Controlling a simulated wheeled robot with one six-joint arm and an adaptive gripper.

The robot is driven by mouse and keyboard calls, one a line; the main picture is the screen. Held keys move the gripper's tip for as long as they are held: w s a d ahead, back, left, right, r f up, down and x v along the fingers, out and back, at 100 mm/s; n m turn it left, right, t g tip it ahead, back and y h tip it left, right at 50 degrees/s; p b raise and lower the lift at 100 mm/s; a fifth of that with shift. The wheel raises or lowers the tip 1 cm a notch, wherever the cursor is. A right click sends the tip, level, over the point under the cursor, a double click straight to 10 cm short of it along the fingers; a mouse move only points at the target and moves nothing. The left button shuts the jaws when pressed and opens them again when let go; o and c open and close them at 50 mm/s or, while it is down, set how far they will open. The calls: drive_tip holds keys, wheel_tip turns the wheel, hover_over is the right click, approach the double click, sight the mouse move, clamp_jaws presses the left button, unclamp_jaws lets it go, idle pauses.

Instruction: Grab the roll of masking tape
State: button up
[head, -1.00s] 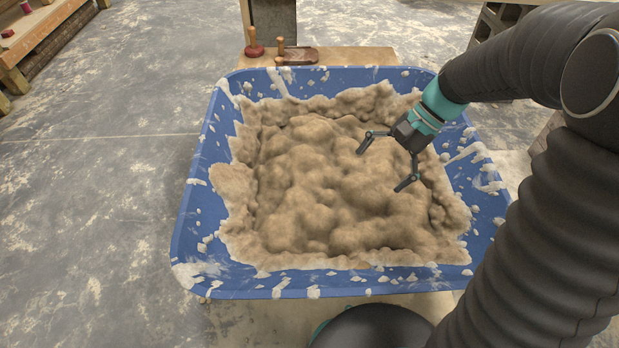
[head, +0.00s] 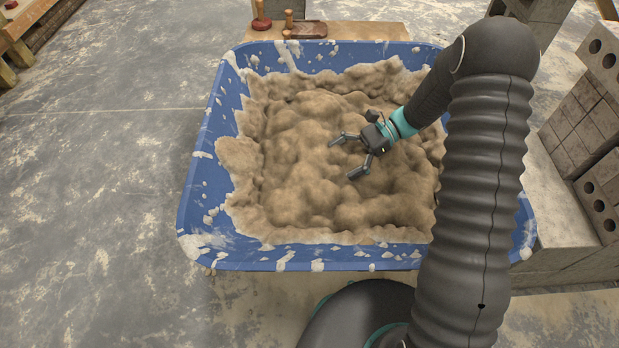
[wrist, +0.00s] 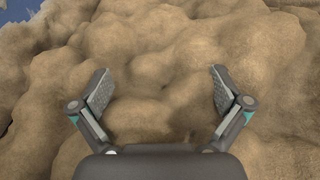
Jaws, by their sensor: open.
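I cannot make out a roll of masking tape in either view. My gripper (head: 341,157) is open and empty over the heap of tan mortar (head: 300,170) in the blue tub (head: 192,200). In the wrist view the two fingers of my gripper (wrist: 160,90) stand wide apart, with only lumpy mortar (wrist: 150,45) beyond and between them. I cannot tell whether the fingertips touch the mortar. My arm hides the right part of the tub.
Behind the tub a wooden board (head: 365,30) bears a red-based wooden-handled tool (head: 261,20) and a trowel-like float (head: 308,30). Grey perforated blocks (head: 600,55) are stacked at the right. A wooden bench (head: 25,25) stands at the far left. The concrete floor (head: 90,180) at left is clear.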

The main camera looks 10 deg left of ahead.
sight(305, 182)
drive_tip(key=x, duration=0.5)
drive_tip(key=shift+s+a, duration=0.1)
drive_tip(key=shift+a, duration=0.05)
drive_tip(key=shift+x, duration=2.65)
drive_tip(key=shift+a+r, duration=0.15)
drive_tip(key=shift+r, duration=0.05)
drive_tip(key=shift+c, duration=0.3)
drive_tip(key=c, duration=1.2)
